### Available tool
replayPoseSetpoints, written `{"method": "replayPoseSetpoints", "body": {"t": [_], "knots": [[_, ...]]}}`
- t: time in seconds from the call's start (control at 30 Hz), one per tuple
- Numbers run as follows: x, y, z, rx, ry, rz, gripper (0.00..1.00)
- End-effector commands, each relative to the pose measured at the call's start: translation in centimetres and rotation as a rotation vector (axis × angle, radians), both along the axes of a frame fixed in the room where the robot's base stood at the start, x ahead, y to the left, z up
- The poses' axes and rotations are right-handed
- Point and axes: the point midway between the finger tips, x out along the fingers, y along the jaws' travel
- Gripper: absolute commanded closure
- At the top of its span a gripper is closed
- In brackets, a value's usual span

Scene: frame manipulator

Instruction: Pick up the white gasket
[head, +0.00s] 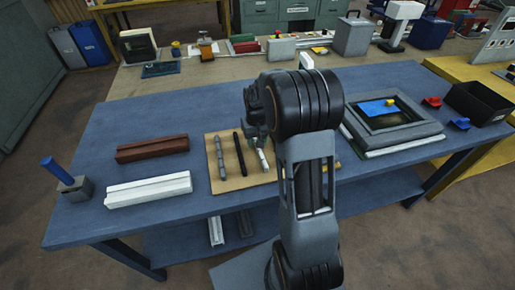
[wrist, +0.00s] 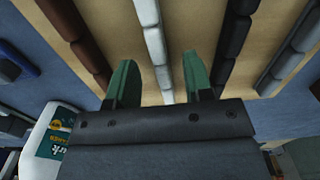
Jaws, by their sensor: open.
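The white gasket is a thin segmented strip on a tan board; its near part shows in the head view (head: 264,160), and the rest is hidden behind my gripper and arm. In the wrist view the white gasket (wrist: 156,45) runs lengthwise between the two green fingertips of my gripper (wrist: 160,72). My gripper is open and empty above the board (head: 226,183). I cannot tell how far the fingertips are above the strip.
A black strip (head: 239,154) and a grey strip (head: 220,157) lie left of the gasket. A brown strip (wrist: 73,35) lies on its other side. White (head: 148,190) and brown (head: 152,148) blocks lie further left. A grey frame (head: 410,133) is at right.

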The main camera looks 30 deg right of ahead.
Motion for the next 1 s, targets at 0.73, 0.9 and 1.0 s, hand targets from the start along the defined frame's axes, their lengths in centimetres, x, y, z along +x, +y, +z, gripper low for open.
{"method": "replayPoseSetpoints", "body": {"t": [0.73,0.9,1.0], "knots": [[-0.01,-0.01,-1.39,0.000,0.000,0.000,0.84],[-0.01,-0.02,-1.39,0.000,-0.001,0.000,1.00],[0.00,-0.02,-1.38,0.000,-0.001,0.000,1.00]]}}
